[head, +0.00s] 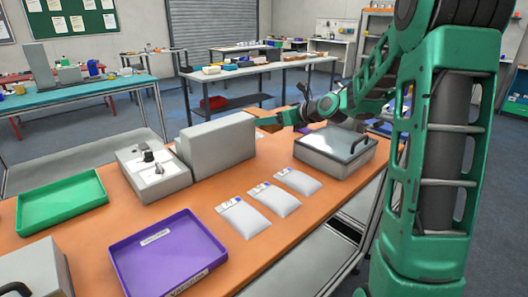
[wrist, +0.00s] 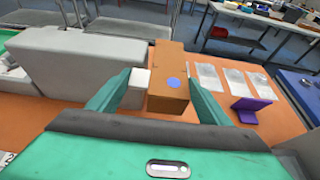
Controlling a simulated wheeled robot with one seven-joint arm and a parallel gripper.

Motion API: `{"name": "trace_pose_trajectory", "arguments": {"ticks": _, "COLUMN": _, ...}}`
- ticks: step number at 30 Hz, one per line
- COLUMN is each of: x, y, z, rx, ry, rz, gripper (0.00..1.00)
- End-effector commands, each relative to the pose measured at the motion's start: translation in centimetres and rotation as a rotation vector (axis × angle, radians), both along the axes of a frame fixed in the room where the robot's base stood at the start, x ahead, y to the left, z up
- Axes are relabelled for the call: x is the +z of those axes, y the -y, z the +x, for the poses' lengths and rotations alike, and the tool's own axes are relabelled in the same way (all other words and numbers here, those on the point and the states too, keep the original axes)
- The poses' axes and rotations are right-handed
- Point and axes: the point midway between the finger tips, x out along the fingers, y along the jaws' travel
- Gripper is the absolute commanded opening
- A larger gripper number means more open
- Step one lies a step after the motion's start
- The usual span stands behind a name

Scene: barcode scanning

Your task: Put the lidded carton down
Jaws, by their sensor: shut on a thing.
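The brown carton (wrist: 168,98) has a blue round spot on its face and sits between the two green fingers of my gripper (wrist: 158,102) in the wrist view. A small white block (wrist: 137,88) shows between the left finger and the carton; I cannot tell whether it is part of it. In the head view the carton (head: 266,121) shows just right of the tall grey block, at the far side of the orange table (head: 205,205). My gripper is shut on the carton. Its underside is hidden, so I cannot tell whether it touches the table.
The tall grey block (head: 217,146) stands left of the carton, beside a grey device (head: 153,175). White packets (head: 272,199) lie near the front edge. A grey lidded case (head: 335,150) is at the right. Purple (head: 165,255) and green (head: 62,203) trays lie left.

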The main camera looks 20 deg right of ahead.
Motion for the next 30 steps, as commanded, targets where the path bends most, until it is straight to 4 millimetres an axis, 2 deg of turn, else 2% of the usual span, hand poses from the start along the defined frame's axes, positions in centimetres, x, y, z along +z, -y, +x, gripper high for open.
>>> {"name": "trace_pose_trajectory", "arguments": {"ticks": 3, "x": -2.9, "y": 0.0, "z": 0.0, "rx": 0.000, "ry": -0.003, "rz": 0.004, "gripper": 0.47}}
{"name": "trace_pose_trajectory", "arguments": {"ticks": 9, "x": -6.2, "y": 0.0, "z": 0.0, "rx": 0.000, "ry": -0.002, "rz": 0.002, "gripper": 0.47}}
{"name": "trace_pose_trajectory", "arguments": {"ticks": 17, "x": -7.8, "y": 0.0, "z": 0.0, "rx": -0.001, "ry": -0.001, "rz": 0.002, "gripper": 0.47}}
{"name": "trace_pose_trajectory", "arguments": {"ticks": 24, "x": -10.9, "y": 0.1, "z": 0.0, "rx": -0.002, "ry": 0.000, "rz": 0.001, "gripper": 0.47}}
{"name": "trace_pose_trajectory", "arguments": {"ticks": 30, "x": -11.0, "y": 0.1, "z": 0.0, "rx": -0.001, "ry": 0.001, "rz": -0.001, "gripper": 0.47}}
